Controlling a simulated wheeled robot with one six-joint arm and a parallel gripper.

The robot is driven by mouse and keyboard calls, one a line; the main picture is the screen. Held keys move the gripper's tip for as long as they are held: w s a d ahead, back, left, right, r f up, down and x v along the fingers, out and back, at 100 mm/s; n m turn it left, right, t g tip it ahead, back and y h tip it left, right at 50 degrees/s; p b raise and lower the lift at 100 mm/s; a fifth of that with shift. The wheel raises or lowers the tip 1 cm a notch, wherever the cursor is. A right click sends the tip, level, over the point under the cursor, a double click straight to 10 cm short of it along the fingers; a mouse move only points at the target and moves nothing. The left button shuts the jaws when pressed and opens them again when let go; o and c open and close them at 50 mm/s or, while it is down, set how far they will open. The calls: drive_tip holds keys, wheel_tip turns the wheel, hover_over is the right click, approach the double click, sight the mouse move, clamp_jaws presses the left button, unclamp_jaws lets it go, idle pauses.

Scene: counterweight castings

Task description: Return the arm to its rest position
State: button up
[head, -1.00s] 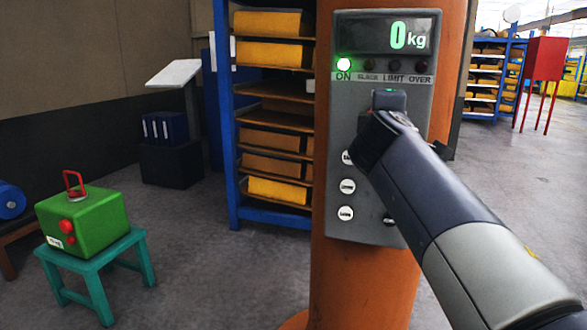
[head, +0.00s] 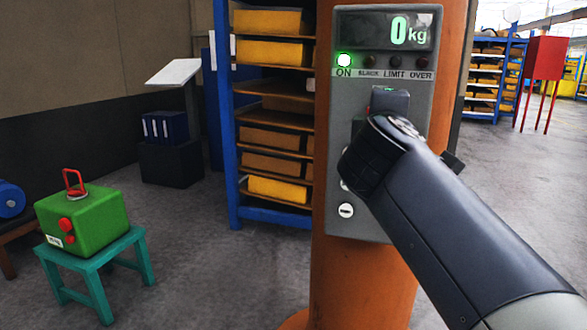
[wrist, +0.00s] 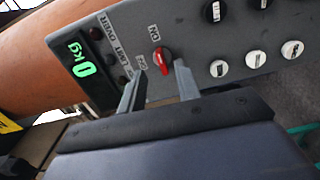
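My gripper (wrist: 160,68) shows in the wrist view with its two grey fingers apart and nothing held between them. In the head view my dark arm reaches in from the lower right across the panel (head: 347,105). The arm hides the panel's lower right part, and I cannot make out the fingers there. The panel's display (head: 385,31) reads 0 kg, and the green ON lamp (head: 344,60) is lit.
The panel is fixed to an orange column (head: 350,280). A green block (head: 100,222) with a red handle stands on a teal stool (head: 140,260) at left. Open floor lies right of the column.

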drive_tip(key=w+r+n+p, duration=0.2)
drive_tip(key=w+n+p, duration=0.4)
drive_tip(key=n+p, duration=1.2)
drive_tip(key=shift+w+d+p, duration=0.15)
drive_tip(key=shift+w+p, duration=0.15)
drive_tip(key=shift+p, duration=0.35)
idle(0.5)
